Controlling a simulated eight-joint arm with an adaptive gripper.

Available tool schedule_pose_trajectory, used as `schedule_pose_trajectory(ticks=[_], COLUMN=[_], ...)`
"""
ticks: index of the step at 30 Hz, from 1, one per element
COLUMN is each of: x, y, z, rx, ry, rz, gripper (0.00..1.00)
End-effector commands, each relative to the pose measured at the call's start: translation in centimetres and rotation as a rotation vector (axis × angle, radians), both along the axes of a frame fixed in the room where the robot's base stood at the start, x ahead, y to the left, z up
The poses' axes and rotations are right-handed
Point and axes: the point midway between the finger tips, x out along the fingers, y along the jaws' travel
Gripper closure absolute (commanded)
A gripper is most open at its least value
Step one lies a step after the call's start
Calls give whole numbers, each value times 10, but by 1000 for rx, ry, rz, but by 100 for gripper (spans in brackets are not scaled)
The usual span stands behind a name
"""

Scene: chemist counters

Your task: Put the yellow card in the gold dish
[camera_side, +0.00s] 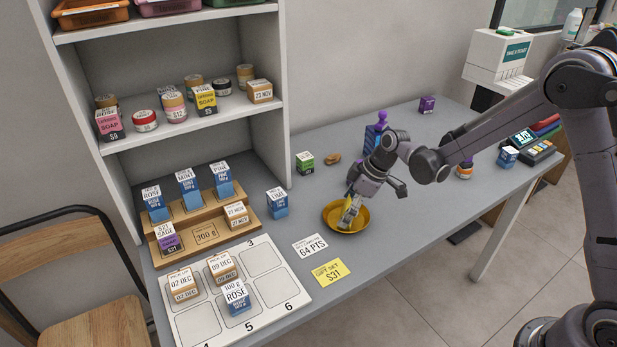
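A yellow card (331,272) printed "$31" lies flat on the counter near the front edge, to the right of the numbered board. The round gold dish (359,227) stands on the counter behind the card. My gripper (347,218) points down over the dish, its fingertips at or inside the bowl and away from the printed card. A small yellow patch shows by the fingers; I cannot tell if it is something held or part of the dish. The gap between the fingers is too small to read.
A white card (310,247) marked "64 PTS" lies behind the yellow one.

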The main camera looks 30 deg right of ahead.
Motion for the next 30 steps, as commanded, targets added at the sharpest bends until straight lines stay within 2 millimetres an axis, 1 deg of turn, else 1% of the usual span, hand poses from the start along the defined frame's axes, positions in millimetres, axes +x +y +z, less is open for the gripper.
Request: schedule_pose_trajectory(ticks=[6,11,14,24,30], x=[0,-2,-6,-23,-30], y=[0,-3,-7,-23,-30], z=[1,12,24,79,103], rx=[0,0,0,0,0], ry=[0,0,0,0,0], rz=[0,-1,-1,-2,-1], gripper=[10,10,10,10,10])
